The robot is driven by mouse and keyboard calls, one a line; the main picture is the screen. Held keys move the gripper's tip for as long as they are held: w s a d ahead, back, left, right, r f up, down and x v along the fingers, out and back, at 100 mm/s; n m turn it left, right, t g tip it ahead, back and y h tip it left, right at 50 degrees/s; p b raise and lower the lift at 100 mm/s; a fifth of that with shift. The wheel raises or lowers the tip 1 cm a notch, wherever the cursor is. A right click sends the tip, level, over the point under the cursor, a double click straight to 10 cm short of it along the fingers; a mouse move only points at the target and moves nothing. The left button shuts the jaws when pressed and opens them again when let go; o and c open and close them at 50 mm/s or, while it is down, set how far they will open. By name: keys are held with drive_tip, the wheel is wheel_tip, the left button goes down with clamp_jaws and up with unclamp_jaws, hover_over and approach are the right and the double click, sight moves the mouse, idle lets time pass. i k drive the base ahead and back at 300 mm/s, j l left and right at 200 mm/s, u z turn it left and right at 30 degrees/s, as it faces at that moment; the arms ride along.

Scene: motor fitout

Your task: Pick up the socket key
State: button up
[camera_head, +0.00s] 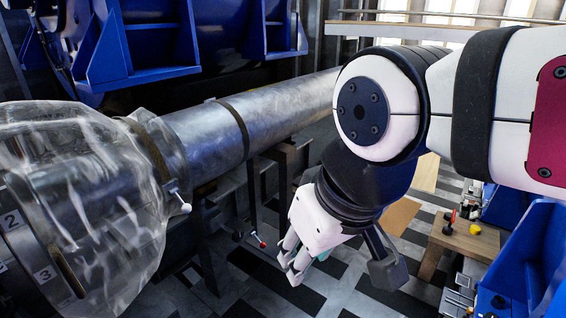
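I cannot pick out the socket key for certain. A small metal T-shaped handle (180,201) sticks out from the collar beside the clear plastic wrap at left. My gripper (293,262) hangs below the wrist in the middle of the picture, pointing down and left. Its white fingers are seen at an angle and look empty, but how far apart they are is unclear. A small teal patch shows just behind them.
A thick metal pipe (215,135) runs from the plastic-wrapped, numbered flange (22,235) to the back. Blue metal frames (150,45) stand behind it. At right are a wooden stool (472,240) with red and yellow items, and a blue bin (541,255). Checkered floor lies open below my gripper.

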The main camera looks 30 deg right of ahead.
sight(447, 231)
drive_tip(key=i+l+z, duration=0.2)
drive_tip(key=i+z, duration=0.25)
drive_tip(key=i, duration=0.15)
drive_tip(key=i+z, duration=0.4)
drive_tip(key=i, duration=0.15)
drive_tip(key=i+j+z, duration=0.25)
drive_tip(key=i+z, duration=0.2)
drive_tip(key=i, duration=0.15)
drive_tip(key=i+z, duration=0.15)
drive_tip(key=z, duration=0.25)
drive_tip(key=i+z, duration=0.15)
drive_tip(key=z, duration=0.2)
drive_tip(key=i+j+z, duration=0.1)
drive_tip(key=z, duration=0.3)
drive_tip(key=i+j+z, duration=0.15)
drive_tip(key=z, duration=0.2)
drive_tip(key=i, duration=0.05)
